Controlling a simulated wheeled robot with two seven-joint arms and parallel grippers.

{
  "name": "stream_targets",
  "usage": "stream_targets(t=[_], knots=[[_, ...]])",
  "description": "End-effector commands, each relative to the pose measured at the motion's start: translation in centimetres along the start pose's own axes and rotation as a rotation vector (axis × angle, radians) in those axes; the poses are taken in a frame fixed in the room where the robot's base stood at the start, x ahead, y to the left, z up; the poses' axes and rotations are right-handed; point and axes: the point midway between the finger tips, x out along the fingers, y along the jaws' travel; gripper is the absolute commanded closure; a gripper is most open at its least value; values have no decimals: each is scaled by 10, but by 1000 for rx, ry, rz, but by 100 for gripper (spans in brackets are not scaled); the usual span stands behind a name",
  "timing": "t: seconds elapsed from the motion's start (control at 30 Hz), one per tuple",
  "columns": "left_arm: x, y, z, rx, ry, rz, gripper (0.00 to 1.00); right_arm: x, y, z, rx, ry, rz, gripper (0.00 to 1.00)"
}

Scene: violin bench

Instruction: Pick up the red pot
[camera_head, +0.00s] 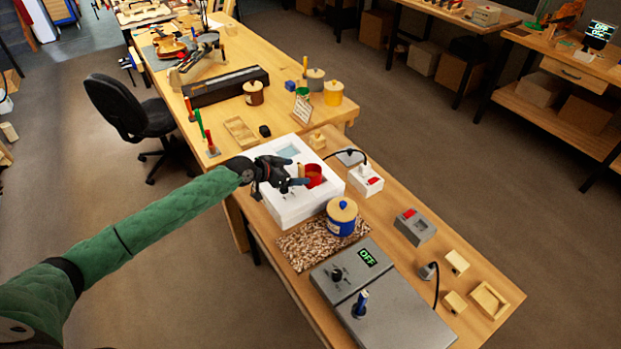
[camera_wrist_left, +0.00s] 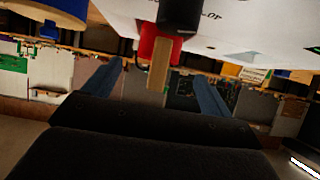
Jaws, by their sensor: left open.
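The red pot (camera_head: 314,174) sits in an opening in the top of a white box (camera_head: 290,205) on the bench. In the left wrist view the red pot (camera_wrist_left: 148,46) shows at the top, beside the white box's wall (camera_wrist_left: 225,32). A pale wooden piece (camera_wrist_left: 158,66), seemingly the pot's handle, points toward my wrist. My left gripper (camera_head: 296,183) is just left of the pot. In the wrist view its fingers (camera_wrist_left: 158,72) are apart, with the wooden piece appearing between them. I cannot tell whether they touch it. My right gripper is out of view.
A blue pot with a wooden lid (camera_head: 341,216) stands close by on a speckled mat (camera_head: 300,246). A grey control unit reading OFF (camera_head: 382,290) is in front. A white switch box with a red switch (camera_head: 366,181) and a cable are to the right.

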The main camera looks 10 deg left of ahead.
Motion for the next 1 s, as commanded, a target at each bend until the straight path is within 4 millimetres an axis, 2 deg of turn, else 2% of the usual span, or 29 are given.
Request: stream_targets(t=[0.17, 0.47, 0.73, 0.9, 1.0], knots=[[12, 1, 0, -2, 1, 1, 16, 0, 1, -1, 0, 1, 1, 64], [49, 2, 0, -2, 1, 0, 16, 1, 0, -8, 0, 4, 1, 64], [52, 2, -1, 0, 0, 0, 16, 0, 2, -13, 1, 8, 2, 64], [52, 2, -1, 0, 0, 0, 49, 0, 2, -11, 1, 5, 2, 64], [52, 2, -1, -1, 0, 0, 66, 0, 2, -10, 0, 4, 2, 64]])
